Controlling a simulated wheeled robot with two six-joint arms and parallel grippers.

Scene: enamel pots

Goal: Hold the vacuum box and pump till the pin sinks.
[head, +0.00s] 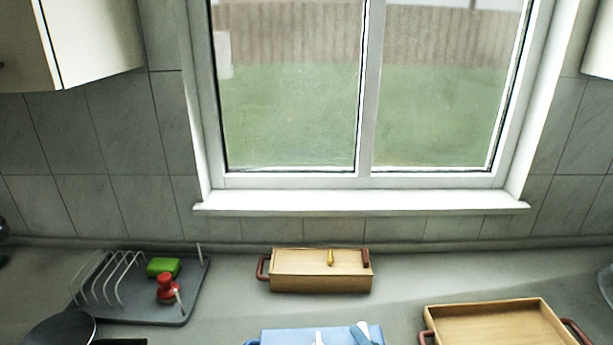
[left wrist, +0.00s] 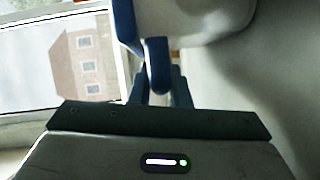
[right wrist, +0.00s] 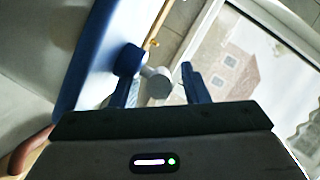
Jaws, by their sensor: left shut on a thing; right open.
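The blue vacuum box (head: 290,336) is at the bottom edge of the head view, cut off by the frame. A small pale part (head: 318,338) stands on its top; I cannot tell whether it is the pin. In the left wrist view my left gripper (left wrist: 160,92) is shut on the box's blue handle (left wrist: 158,65). In the right wrist view the box's blue side (right wrist: 85,60) is at left.
A wooden box (head: 320,283) with red-brown handles stands behind the blue box. A wooden tray (head: 490,309) is at right. A grey dish rack (head: 150,312) at left holds a green block (head: 163,266) and a red knobbed thing (head: 168,288). A dark pan (head: 62,330) is at front left.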

